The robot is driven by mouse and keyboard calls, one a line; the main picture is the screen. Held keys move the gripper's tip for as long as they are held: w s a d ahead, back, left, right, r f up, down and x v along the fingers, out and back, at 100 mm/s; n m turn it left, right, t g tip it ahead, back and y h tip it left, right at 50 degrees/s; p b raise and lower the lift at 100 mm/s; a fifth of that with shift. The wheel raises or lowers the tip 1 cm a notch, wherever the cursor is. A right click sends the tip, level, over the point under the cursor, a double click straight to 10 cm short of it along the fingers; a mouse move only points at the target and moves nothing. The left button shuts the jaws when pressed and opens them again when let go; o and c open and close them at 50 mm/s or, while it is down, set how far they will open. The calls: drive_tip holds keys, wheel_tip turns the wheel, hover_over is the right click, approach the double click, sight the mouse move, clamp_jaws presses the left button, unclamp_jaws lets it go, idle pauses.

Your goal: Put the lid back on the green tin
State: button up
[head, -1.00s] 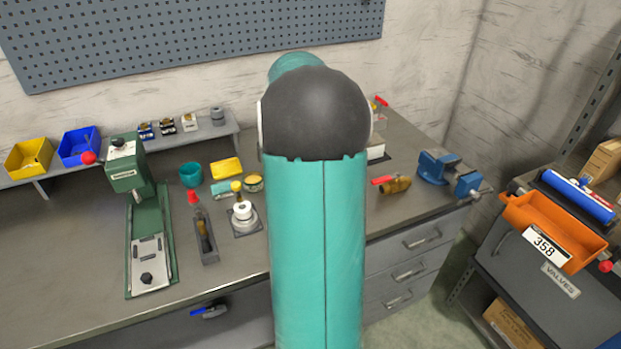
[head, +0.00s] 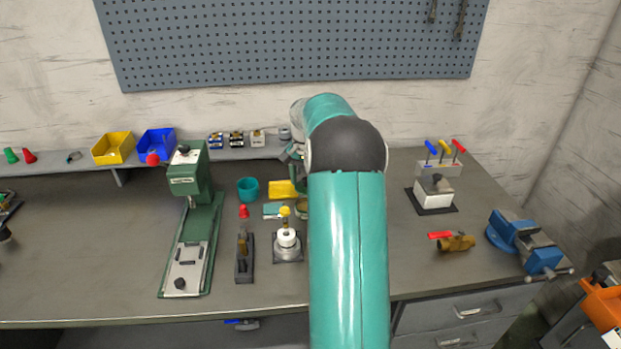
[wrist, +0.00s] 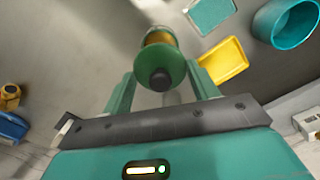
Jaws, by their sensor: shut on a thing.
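In the wrist view my gripper (wrist: 162,70) is shut on the green lid (wrist: 146,77), a round disc with a dark knob facing the camera. A finger lies on either side of it. A gold-coloured cylinder with green at its far end, which looks like the tin (wrist: 158,37), shows just beyond the lid. I cannot tell whether lid and tin touch. In the head view a yellowish round edge of the tin (head: 302,208) shows beside my arm. My arm hides the rest of it, the lid and my fingertips.
Near the tin are a yellow tray (head: 283,190), a teal cup (head: 248,189), a flat teal piece (head: 273,210), a red cone (head: 243,211) and a stand with a white roller (head: 287,240). The green press (head: 190,235) stands left. A valve (head: 456,243) and blue vise (head: 520,240) are right.

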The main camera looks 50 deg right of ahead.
drive_tip(key=shift+a+f, duration=0.2)
drive_tip(key=shift+f, duration=2.6)
drive_tip(key=shift+f, duration=0.15)
drive_tip(key=o, duration=1.4)
drive_tip(key=shift+r, duration=3.5)
